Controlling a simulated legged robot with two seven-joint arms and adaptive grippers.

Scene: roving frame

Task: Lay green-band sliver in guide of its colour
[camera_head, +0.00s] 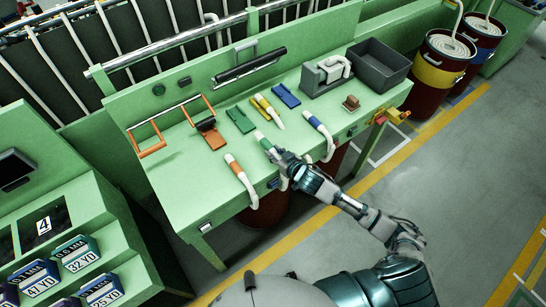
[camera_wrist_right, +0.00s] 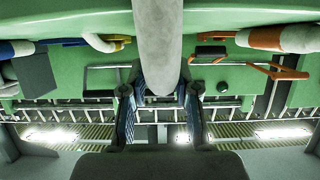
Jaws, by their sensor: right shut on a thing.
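The green-band sliver (camera_head: 262,139) is a white, rope-like length with a green band near its upper end, at the middle of the green bench. My right gripper (camera_head: 281,157) is shut on it below the band. In the right wrist view the pale sliver (camera_wrist_right: 158,40) runs down between the two fingers of my right gripper (camera_wrist_right: 159,110). The green guide (camera_head: 240,120) is a flat green piece farther back, up and left of the sliver's banded end and apart from it. My left gripper is not in view.
The orange-band sliver (camera_head: 239,174) hangs over the front edge at left; the blue-band sliver (camera_head: 320,131) is at right. A yellow-band sliver (camera_head: 271,113) lies at the yellow guide (camera_head: 258,103). The orange guide (camera_head: 211,135), blue guide (camera_head: 287,95) and a grey bin (camera_head: 381,66) stand around.

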